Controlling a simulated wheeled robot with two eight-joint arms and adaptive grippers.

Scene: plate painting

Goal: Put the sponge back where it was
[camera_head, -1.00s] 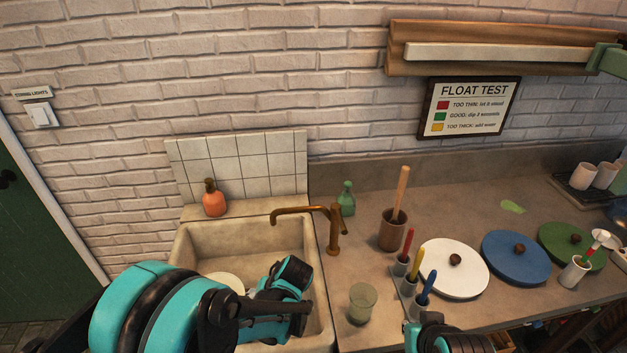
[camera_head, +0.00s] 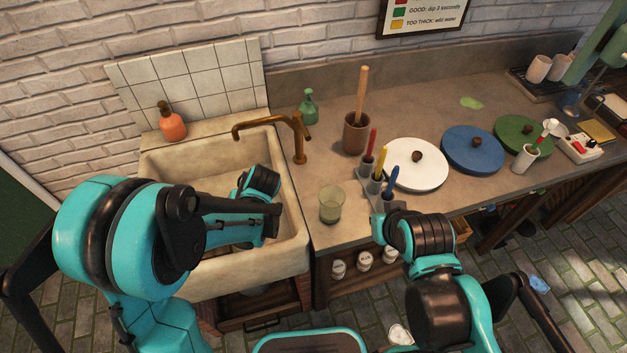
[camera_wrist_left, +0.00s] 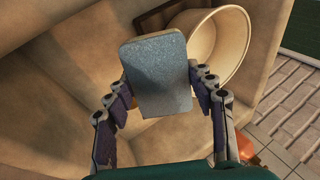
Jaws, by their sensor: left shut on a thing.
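A blue-grey sponge (camera_wrist_left: 158,75) stands between the fingers of my left gripper (camera_wrist_left: 160,88) in the left wrist view, held inside the sink (camera_wrist_left: 60,60). The gripper is shut on it. In the head view my left arm reaches into the cream sink (camera_head: 290,245), and its forearm hides the sponge and fingers. My right arm crosses the lower right of the head view, in front of the counter; its fingers do not show.
A cream round vessel (camera_wrist_left: 238,45) is in the sink beside the sponge. A glass (camera_head: 332,204) stands on the counter right of the sink, near a brush holder (camera_head: 366,172). An orange bottle (camera_head: 171,125) stands behind the sink.

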